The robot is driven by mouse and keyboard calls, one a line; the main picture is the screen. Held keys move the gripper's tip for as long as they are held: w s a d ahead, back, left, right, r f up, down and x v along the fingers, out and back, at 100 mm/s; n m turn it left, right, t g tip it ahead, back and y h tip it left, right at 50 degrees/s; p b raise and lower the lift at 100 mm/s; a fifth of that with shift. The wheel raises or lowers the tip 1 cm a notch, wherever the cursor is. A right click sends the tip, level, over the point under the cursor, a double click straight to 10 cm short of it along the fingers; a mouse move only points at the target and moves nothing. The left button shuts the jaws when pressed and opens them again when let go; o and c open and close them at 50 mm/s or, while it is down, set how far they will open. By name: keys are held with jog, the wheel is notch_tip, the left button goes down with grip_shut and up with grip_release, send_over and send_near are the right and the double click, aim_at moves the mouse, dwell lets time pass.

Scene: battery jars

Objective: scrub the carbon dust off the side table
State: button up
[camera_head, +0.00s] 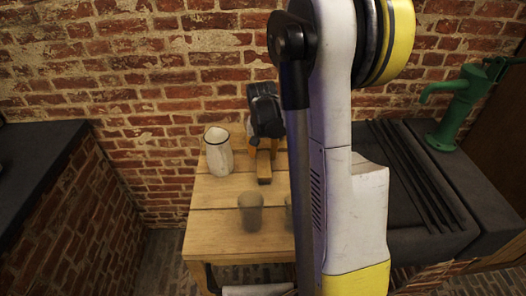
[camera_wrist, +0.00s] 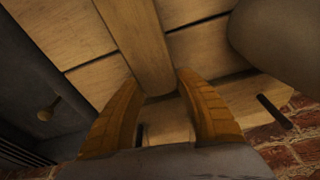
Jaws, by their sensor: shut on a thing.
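The side table (camera_head: 208,225) is pale wooden planks against the brick wall; its planks also fill much of the wrist view (camera_wrist: 75,40). My gripper (camera_head: 262,148) is over the table's back part, with its tan fingers pointing down. It is shut on a wooden bar-shaped tool (camera_head: 264,172), which also shows between the fingertips in the wrist view (camera_wrist: 140,40). The tool is low, at or close to the tabletop; I cannot tell whether it touches. Its underside is hidden. I cannot make out a distinct patch of carbon dust.
A white pitcher (camera_head: 219,152) stands left of my gripper. A greyish see-through jar (camera_head: 250,214) stands near the front; another (camera_head: 289,212) is mostly hidden behind my arm. A dark sink counter (camera_head: 450,195) with a green pump (camera_head: 460,100) is right. A dark counter (camera_head: 38,150) is left.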

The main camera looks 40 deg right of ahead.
jog(key=shift+r, duration=0.1)
jog(key=shift+r+p, duration=2.15)
jog(key=shift+r, duration=0.8)
jog(key=shift+r+p, duration=1.1)
jog(key=shift+r, duration=0.45)
jog(key=shift+f, duration=0.1)
